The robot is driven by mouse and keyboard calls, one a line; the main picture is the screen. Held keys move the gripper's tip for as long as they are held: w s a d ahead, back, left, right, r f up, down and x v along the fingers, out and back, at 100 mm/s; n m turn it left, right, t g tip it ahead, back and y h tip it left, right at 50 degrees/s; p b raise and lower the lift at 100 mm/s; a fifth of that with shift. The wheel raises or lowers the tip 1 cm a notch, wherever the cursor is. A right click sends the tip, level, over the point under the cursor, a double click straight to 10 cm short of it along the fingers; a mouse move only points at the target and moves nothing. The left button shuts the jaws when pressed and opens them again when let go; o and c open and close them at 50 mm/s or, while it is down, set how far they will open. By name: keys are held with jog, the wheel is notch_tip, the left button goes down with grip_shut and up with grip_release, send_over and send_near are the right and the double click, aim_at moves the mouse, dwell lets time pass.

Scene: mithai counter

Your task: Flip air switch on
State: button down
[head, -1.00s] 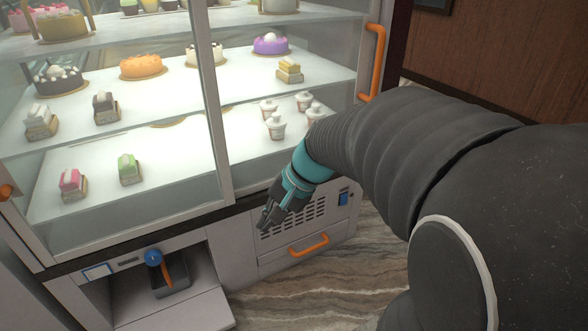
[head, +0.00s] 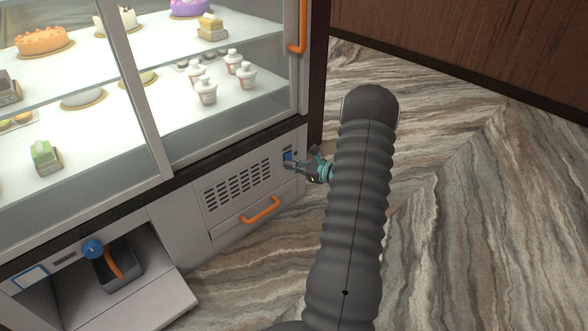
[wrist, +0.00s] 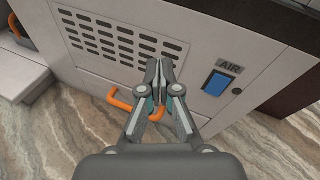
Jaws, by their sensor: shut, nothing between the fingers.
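My gripper (wrist: 159,66) is shut and empty. In the wrist view its tips are left of the switch, over the panel by the vent slots. I cannot tell whether the tips touch the panel, nor which way the rocker is set.
A vent grille (head: 237,186) lies left of the switch, with an orange drawer handle (head: 262,210) below it. Glass shelves of cakes stand above. A blue knob (head: 93,249) is by an open bay at lower left. The marble floor at right is clear.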

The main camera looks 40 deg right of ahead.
jog(key=s+d+f+m+t+h, duration=0.1)
jog(key=s+d+f+m+h, duration=0.1)
jog(key=d+f, duration=0.3)
jog(key=s+d+f+m+t+h, duration=0.1)
jog(key=d+f+m+h, duration=0.1)
jog(key=d+f, duration=0.3)
jog(key=shift+s+m+h+b, duration=0.35)
jog(key=shift+s+m+h, duration=0.05)
jog(key=shift+m, duration=0.5)
jog(key=w+a+f, duration=0.1)
jog(key=w, duration=1.3)
jog(key=shift+f, duration=0.4)
jog(key=s+d+f+b, duration=0.1)
jog(key=s+f, duration=0.1)
jog(key=s, duration=1.1)
jog(key=shift+s+b, duration=0.25)
jog(key=shift+b, duration=0.15)
